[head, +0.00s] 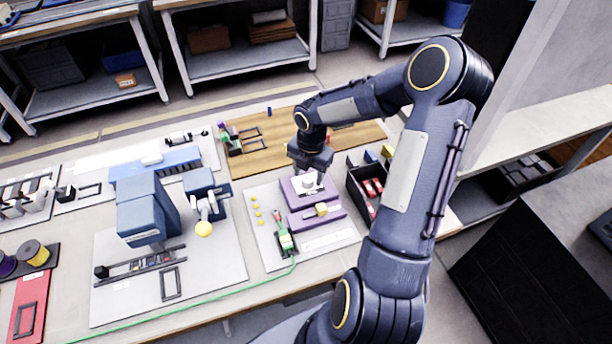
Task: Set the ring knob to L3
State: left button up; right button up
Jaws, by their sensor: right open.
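A purple fixture (313,222) sits on a white board in the middle of the workbench. A small white round part (307,184) stands on its upper section; it may be the ring knob, but no level marking such as L3 is readable. My right gripper (309,172) points down just above this white part, and its open fingers are small and partly dark against it. I cannot tell whether they touch it. My left gripper is not in view.
A dark bin with red parts (371,188) stands close to the right of the fixture. A blue press-like machine (147,210) and a smaller blue unit with a yellow ball (203,229) stand to the left. A wooden board (265,150) lies behind. My right arm covers the right part of the bench.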

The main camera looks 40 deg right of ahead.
jog(key=shift+f, duration=1.05)
jog(key=shift+c, duration=0.3)
jog(key=c, duration=0.9)
